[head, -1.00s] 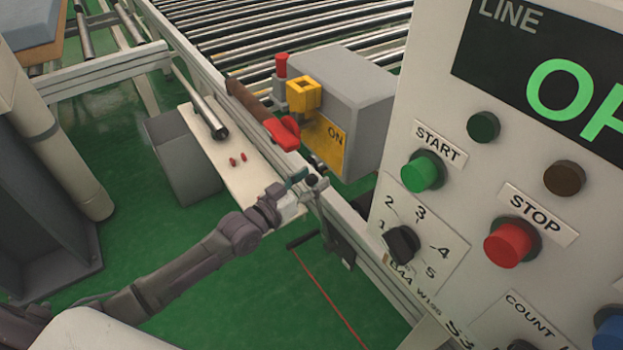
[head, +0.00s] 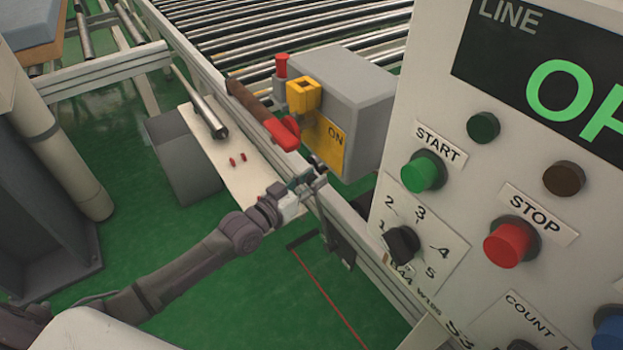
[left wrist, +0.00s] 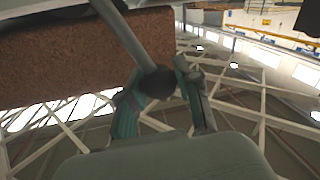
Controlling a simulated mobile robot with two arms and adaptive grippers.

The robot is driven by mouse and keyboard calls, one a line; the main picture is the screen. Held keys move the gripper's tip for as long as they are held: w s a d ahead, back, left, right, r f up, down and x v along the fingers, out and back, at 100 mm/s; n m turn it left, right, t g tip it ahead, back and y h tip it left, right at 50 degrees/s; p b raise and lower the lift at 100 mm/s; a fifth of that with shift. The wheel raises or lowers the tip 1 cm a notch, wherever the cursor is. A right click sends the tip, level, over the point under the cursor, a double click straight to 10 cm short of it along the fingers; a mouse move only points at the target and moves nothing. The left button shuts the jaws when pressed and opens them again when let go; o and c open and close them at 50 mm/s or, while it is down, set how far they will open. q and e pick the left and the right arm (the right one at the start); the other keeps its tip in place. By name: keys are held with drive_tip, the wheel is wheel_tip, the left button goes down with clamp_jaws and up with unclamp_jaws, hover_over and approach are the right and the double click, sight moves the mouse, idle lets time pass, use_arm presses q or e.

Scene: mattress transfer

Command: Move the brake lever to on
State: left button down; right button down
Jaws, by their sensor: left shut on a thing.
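The brake lever, a grey rod with a black ball knob (left wrist: 157,82), shows in the left wrist view between the fingers of my left gripper (left wrist: 162,92). The gripper is shut on the knob, one finger on each side. In the head view my left gripper (head: 308,180) is at the conveyor's side rail, below a grey box (head: 352,85) with a yellow plate (head: 324,140) marked ON. The fingers and dark parts beside them hide most of the lever there. My right gripper is in neither current view.
A control panel (head: 470,190) with START and STOP buttons fills the right. Green floor (head: 240,285) is open below.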

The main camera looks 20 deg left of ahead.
use_arm(q)
drive_tip(key=shift+s+d+r+p, duration=0.3)
drive_tip(key=shift+d+p, duration=0.05)
drive_tip(key=shift+p, duration=0.05)
drive_tip(key=s+d+m+t+h+p, duration=0.1)
drive_tip(key=s+d+m+h+p, duration=0.1)
drive_tip(key=s+d+m, duration=0.8)
drive_tip(key=d+f, duration=0.1)
drive_tip(key=d, duration=0.1)
drive_tip(key=shift+d+m, duration=0.4)
drive_tip(key=c, duration=0.8)
unclamp_jaws()
drive_tip(key=shift+s+d, duration=0.1)
